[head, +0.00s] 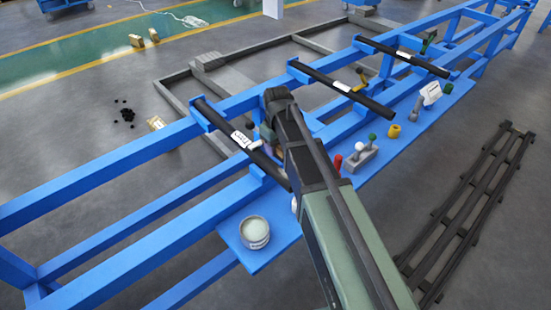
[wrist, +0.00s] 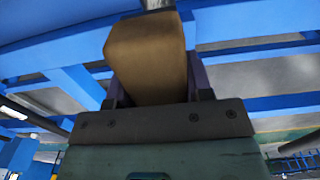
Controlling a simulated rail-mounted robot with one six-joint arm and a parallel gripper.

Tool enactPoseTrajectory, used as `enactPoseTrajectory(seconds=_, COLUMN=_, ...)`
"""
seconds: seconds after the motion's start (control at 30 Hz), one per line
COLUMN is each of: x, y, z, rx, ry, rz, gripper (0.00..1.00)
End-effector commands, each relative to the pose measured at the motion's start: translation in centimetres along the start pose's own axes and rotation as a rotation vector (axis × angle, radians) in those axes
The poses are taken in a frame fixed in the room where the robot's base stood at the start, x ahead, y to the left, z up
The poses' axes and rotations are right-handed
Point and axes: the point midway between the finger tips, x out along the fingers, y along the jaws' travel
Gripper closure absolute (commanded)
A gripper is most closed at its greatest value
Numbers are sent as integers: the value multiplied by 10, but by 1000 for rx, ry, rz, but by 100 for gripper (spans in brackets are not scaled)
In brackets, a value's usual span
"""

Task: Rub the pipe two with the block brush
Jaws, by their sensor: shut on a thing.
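Three black pipes with white labels lie across the blue frame in the head view: a near-left one (head: 214,117), a middle one (head: 312,74) and a far-right one (head: 420,64). The label writing is too small to read, so I cannot tell which number each carries. My gripper (wrist: 154,88) is shut on a brown block (wrist: 148,55), which I take as the block brush. Its dark fingers flank the block in the wrist view. In the head view my arm mostly hides the gripper, beside the near-left pipe. I cannot tell whether the brush touches that pipe.
A blue shelf runs along the frame's near side. It carries a round tin (head: 255,232), a grey holder with coloured knobs (head: 360,158), a yellow cup (head: 394,131) and a white item (head: 431,93). A dark rack (head: 470,205) lies on the floor at right.

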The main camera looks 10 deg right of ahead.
Motion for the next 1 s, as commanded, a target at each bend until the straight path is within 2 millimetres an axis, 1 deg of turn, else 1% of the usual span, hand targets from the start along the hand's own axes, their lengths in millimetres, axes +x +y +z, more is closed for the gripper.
enactPoseTrajectory(seconds=0.1, x=-2, y=0, z=0, rx=0, ry=0, rz=0, gripper=72)
enactPoseTrajectory(seconds=0.27, x=7, y=0, z=1, rx=0, ry=0, rz=0, gripper=72)
enactPoseTrajectory(seconds=1.0, x=75, y=0, z=1, rx=-1, ry=0, rz=0, gripper=72)
